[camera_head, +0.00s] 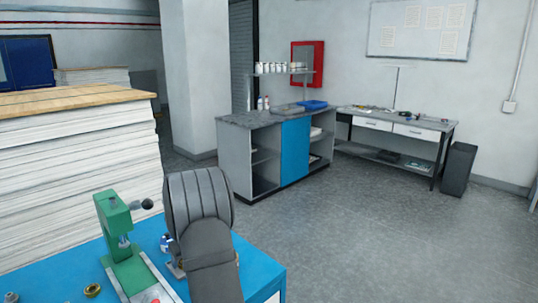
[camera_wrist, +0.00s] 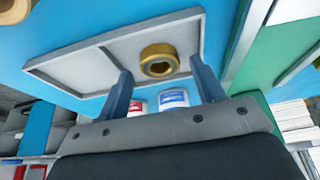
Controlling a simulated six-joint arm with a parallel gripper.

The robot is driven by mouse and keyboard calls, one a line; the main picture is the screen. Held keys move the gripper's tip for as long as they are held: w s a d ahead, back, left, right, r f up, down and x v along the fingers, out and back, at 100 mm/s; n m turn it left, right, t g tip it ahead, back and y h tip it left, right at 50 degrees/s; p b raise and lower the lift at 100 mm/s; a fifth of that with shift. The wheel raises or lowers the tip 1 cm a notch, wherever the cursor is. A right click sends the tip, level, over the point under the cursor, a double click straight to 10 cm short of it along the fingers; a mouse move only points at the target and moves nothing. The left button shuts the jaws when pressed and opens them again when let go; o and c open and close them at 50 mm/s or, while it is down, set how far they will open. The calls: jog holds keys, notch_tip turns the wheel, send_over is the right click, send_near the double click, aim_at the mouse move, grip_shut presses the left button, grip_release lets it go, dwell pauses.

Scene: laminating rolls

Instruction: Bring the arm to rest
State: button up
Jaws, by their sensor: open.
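My gripper (camera_wrist: 161,70) shows in the wrist view with its two fingers apart. A brass ring (camera_wrist: 158,62) is seen between the fingertips, over the grey divided tray (camera_wrist: 85,68). It appears to lie beyond the fingers, and I see no finger touching it. In the head view my dark arm stands over the blue bench (camera_head: 262,273) and hides the gripper.
A green press (camera_head: 121,232) stands on the bench left of my arm, with a brass ring (camera_head: 92,290) nearby. In the wrist view, a red-labelled jar (camera_wrist: 137,107) and a blue-labelled jar (camera_wrist: 173,98) show between the fingers. Stacked sheets (camera_head: 75,180) rise at left. Open floor lies right.

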jog(key=shift+w+a+f, duration=0.15)
jog(key=shift+w, duration=0.05)
notch_tip(320, 180, up, 4)
jog(key=shift+f, duration=0.15)
jog(key=s+d+r, duration=0.2)
jog(key=d+r, duration=0.5)
jog(key=d, duration=0.5)
jog(key=s+a+n, duration=0.1)
jog(key=s+a, duration=0.6)
jog(key=a, duration=0.5)
jog(key=s+a+n+g, duration=0.1)
jog(key=s+a+n, duration=0.1)
jog(key=s+a, duration=0.5)
jog(key=s+a+n, duration=0.1)
jog(key=s+a, duration=0.7)
jog(key=a, duration=1.1)
jog(key=shift+r+n+g+y, duration=0.25)
jog(key=shift+n+g+y, duration=0.05)
jog(key=shift+y, duration=0.1)
notch_tip(320, 180, down, 4)
jog(key=shift+s+r, duration=0.1)
jog(key=shift+f, duration=0.75)
jog(key=shift+o, duration=0.2)
